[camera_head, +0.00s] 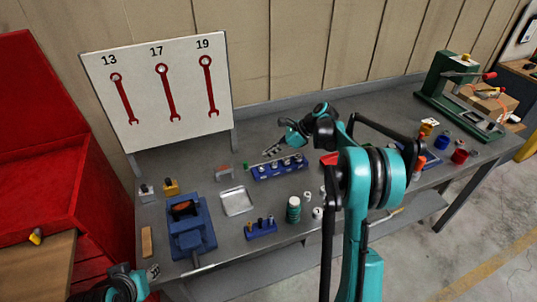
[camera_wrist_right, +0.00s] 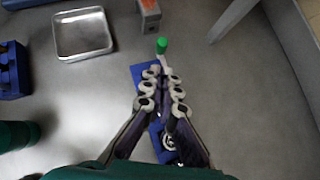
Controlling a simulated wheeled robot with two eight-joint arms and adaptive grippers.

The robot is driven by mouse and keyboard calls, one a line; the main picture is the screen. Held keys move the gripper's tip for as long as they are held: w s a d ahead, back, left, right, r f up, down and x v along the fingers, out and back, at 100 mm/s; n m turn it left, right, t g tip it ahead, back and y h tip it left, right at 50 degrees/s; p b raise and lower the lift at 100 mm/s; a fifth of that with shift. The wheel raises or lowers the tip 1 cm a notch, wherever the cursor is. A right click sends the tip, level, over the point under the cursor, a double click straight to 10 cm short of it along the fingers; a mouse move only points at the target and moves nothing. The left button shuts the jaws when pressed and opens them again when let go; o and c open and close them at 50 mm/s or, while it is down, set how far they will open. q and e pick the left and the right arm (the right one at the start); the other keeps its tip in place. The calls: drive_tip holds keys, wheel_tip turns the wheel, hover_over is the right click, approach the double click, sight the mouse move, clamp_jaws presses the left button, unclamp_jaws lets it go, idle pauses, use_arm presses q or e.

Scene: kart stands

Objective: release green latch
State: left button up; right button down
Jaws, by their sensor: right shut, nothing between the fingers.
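The green latch (camera_wrist_right: 162,45) shows in the right wrist view as a small green knob on a short pale stem at the far end of a blue rack (camera_wrist_right: 140,72). In the head view the blue rack (camera_head: 262,176) lies mid-bench, with a small green spot at its left end. My right gripper (camera_wrist_right: 162,74) is shut and empty over the rack, its tips just short of the green knob; I cannot tell whether they touch. In the head view the right gripper (camera_head: 268,153) points left above the rack. My left gripper (camera_head: 151,272) is low at the left, partly cut off.
A metal tray (camera_head: 237,201), a blue vise (camera_head: 190,232) and a green jar (camera_head: 293,210) stand near the rack. A grey and orange block (camera_wrist_right: 149,14) is just beyond the latch. A wrench board (camera_head: 160,90) stands behind. Bare bench lies right of the rack in the wrist view.

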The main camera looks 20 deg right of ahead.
sight(256, 168)
drive_tip(key=b+x, duration=0.2)
drive_tip(key=x, duration=0.5)
drive_tip(key=shift+w+a+f, duration=0.1)
drive_tip(key=shift+f, duration=0.1)
drive_tip(key=shift+a+r, duration=0.1)
drive_tip(key=shift+a, duration=1.5)
